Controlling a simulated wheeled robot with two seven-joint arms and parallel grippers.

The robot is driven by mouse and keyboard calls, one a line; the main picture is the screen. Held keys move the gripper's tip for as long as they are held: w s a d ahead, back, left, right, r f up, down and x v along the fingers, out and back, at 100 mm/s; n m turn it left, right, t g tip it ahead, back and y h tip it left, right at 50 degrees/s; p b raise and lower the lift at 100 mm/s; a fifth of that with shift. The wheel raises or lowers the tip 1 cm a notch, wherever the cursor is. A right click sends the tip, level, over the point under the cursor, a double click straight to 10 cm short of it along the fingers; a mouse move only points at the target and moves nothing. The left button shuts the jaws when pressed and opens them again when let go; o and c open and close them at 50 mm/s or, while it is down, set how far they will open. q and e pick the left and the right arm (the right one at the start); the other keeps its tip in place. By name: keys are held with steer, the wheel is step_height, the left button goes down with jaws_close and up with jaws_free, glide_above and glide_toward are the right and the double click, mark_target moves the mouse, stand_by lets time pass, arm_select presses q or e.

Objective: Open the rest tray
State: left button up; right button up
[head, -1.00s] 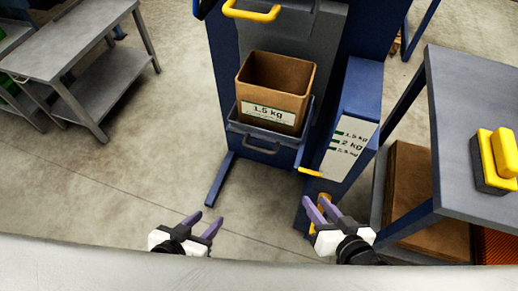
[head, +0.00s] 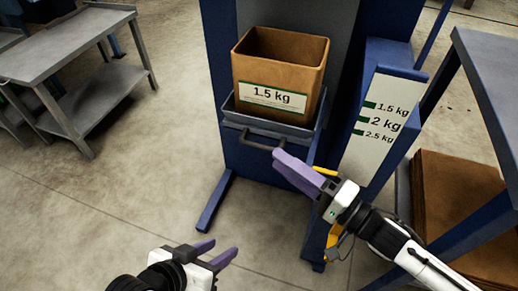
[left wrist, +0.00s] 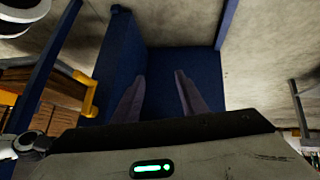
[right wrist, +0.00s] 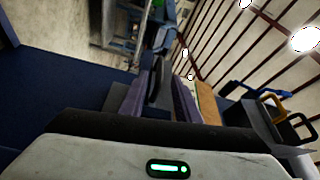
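The grey rest tray (head: 232,117) sits on the front of the blue machine, with a dark bar handle (head: 258,143) on its front. A brown box (head: 275,80) labelled 1.5 kg stands in it. My right gripper (head: 288,162) has its purple fingertips at the right end of the handle. In the right wrist view (right wrist: 158,95) its fingers are apart, with a dark bar showing between them; contact cannot be told. My left gripper (head: 217,252) is low in front of the machine. Its fingers are apart and empty in the left wrist view (left wrist: 160,95).
A sloped panel (head: 375,125) marked 1.5, 2 and 2.5 kg stands right of the tray. A yellow part (head: 334,240) shows below my right gripper. A grey table (head: 490,80) stands at right, a grey trolley (head: 70,40) at left. The floor left of the machine is clear.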

mark_target(259, 146)
steer(key=b+x, duration=0.1)
steer(key=x, duration=0.6)
steer(key=shift+w+a+b, duration=0.2)
steer(key=shift+a+b, duration=0.05)
steer(key=shift+b, duration=0.15)
jaws_close()
